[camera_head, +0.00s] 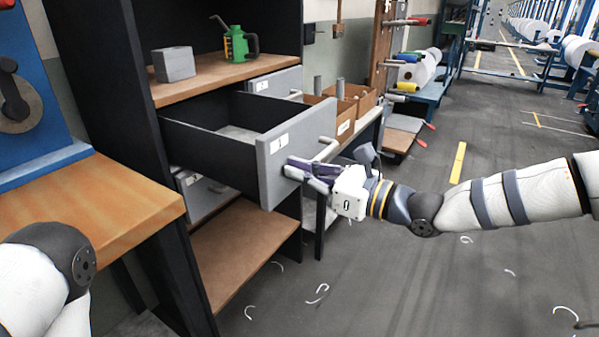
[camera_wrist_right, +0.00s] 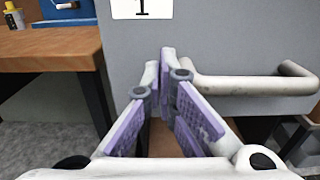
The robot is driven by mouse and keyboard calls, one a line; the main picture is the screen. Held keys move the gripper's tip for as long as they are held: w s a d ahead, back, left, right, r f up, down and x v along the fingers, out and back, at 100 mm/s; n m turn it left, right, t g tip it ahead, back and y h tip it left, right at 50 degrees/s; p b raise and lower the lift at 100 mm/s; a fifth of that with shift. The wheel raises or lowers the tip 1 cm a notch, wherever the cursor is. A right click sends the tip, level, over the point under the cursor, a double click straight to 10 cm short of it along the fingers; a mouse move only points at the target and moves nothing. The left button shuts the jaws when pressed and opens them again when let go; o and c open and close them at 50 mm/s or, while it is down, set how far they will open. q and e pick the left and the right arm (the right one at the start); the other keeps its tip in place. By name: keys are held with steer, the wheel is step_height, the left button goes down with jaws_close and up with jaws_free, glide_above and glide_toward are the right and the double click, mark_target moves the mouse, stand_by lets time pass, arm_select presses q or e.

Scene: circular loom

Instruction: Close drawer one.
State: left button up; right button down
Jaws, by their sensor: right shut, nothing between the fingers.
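Drawer one (camera_head: 268,178) has a grey front with a label "1" and stands pulled well out of the dark cabinet in the head view. Its pale bar handle (camera_head: 325,150) is on the front; in the wrist view the handle (camera_wrist_right: 255,86) is to the right of my fingers. My right gripper (camera_head: 291,169) is shut and empty, its tips at the drawer front (camera_wrist_right: 225,40) below the label. I cannot tell whether the tips touch the front. My left arm shows at lower left in the head view, but its gripper is out of view.
Drawer two (camera_head: 262,85) is higher up, behind drawer one. A partly hidden lower drawer (camera_head: 205,194) sits underneath. A green can (camera_head: 236,44) and grey block (camera_head: 174,64) stand on the shelf. A wooden table (camera_head: 90,200) is at left. The floor at right is mostly open.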

steer(key=x, duration=0.2)
steer(key=b+x, duration=0.1)
steer(key=x, duration=0.5)
steer(key=shift+f+b, duration=0.3)
steer(key=shift+b, duration=0.05)
steer(key=shift+w+a+r, duration=0.25)
steer(key=shift+a, duration=0.1)
arm_select(q)
steer(key=shift+s+f+g, duration=0.4)
steer(key=shift+s+f, duration=0.65)
steer(key=shift+f, duration=0.05)
